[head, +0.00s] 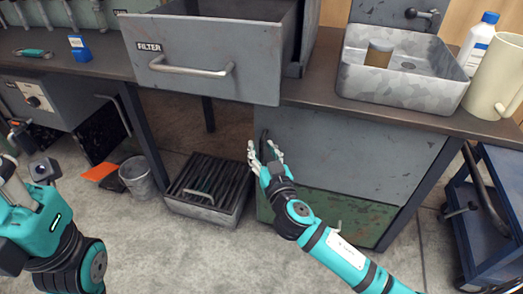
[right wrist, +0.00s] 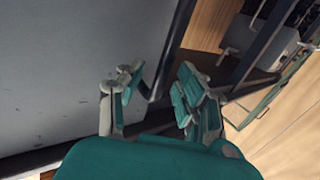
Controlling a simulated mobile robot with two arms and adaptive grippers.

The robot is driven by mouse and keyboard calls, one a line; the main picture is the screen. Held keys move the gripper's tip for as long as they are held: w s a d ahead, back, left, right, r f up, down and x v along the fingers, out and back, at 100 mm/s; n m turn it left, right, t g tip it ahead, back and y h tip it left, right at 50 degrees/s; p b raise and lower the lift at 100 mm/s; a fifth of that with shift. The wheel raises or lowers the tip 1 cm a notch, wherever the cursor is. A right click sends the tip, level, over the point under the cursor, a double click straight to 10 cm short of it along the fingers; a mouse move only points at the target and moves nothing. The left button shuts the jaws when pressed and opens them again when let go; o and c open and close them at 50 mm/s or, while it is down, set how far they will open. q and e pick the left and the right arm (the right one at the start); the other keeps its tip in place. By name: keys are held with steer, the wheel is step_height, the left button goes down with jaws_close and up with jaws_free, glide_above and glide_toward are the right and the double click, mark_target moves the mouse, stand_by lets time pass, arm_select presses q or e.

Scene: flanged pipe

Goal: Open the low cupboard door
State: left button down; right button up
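The low cupboard door (head: 350,150) is a scuffed grey panel under the sink, and it looks shut. It also fills the left of the right wrist view (right wrist: 70,70). A dark bar handle (right wrist: 176,42) stands at its edge. My right gripper (head: 265,156) is at the door's left edge, by the handle. In the right wrist view its fingers (right wrist: 155,95) are apart, with the handle's near end between them. Contact cannot be told. My left gripper (head: 22,178) is at the far left, away from the cupboard; its fingertips are unclear.
A drawer marked FILTER (head: 205,60) stands pulled out, left of the cupboard. A slatted metal crate (head: 190,209) and a bucket (head: 137,178) stand on the floor. A blue cart (head: 490,215) is close on the right. The floor before the door is clear.

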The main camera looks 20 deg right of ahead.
steer(key=shift+w, duration=0.4)
steer(key=shift+c, duration=0.2)
jaws_close()
